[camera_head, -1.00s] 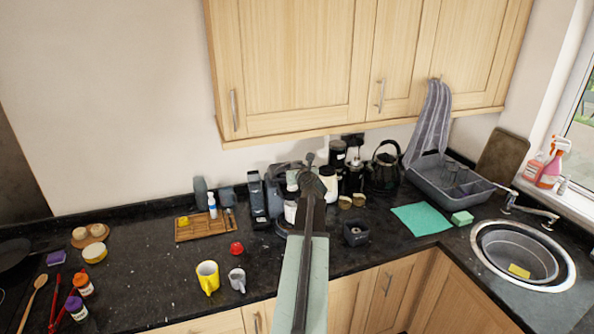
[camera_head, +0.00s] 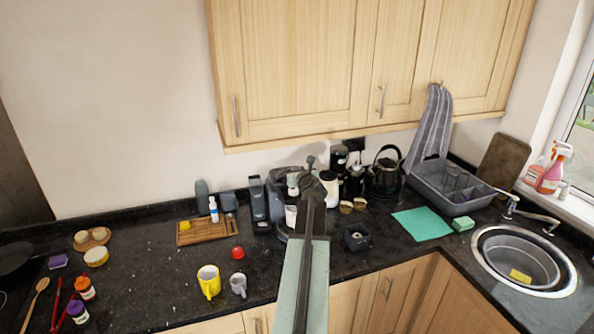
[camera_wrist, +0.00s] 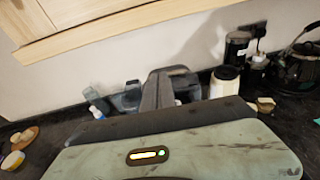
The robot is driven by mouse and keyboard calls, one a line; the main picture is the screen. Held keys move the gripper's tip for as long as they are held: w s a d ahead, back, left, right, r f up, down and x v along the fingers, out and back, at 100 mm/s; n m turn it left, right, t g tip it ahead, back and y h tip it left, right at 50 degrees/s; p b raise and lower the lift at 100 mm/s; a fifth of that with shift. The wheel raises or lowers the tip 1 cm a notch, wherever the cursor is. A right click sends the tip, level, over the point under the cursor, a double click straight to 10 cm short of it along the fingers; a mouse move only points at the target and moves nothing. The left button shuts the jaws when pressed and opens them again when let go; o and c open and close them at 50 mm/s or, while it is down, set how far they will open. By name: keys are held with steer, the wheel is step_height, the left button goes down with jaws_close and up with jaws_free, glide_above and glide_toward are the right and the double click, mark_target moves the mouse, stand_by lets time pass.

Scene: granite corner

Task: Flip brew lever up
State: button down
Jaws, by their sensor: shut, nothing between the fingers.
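The coffee machine (camera_head: 277,205) is dark grey and stands upright at the back of the counter. My arm covers much of it in the head view. I cannot pick out the brew lever in either view. My gripper (camera_head: 310,161) is shut and empty, in front of the machine's upper part in the picture. It also shows in the wrist view (camera_wrist: 158,88) as a grey upright shape. I cannot tell whether it touches the machine.
A white-bodied jar (camera_head: 329,188) and a black kettle (camera_head: 386,176) stand right of the machine. A wooden tray (camera_head: 205,237) lies to the left. A yellow mug (camera_head: 209,283) and a grey mug (camera_head: 239,286) stand in front. Cupboards (camera_head: 300,70) hang above.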

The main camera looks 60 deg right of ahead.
steer(key=r+p+v, duration=0.2)
steer(key=p+v, duration=0.3)
steer(key=v, duration=0.6)
steer(key=shift+d+r+p, duration=0.2)
steer(key=shift+r+p, duration=0.05)
steer(key=shift+p, duration=0.05)
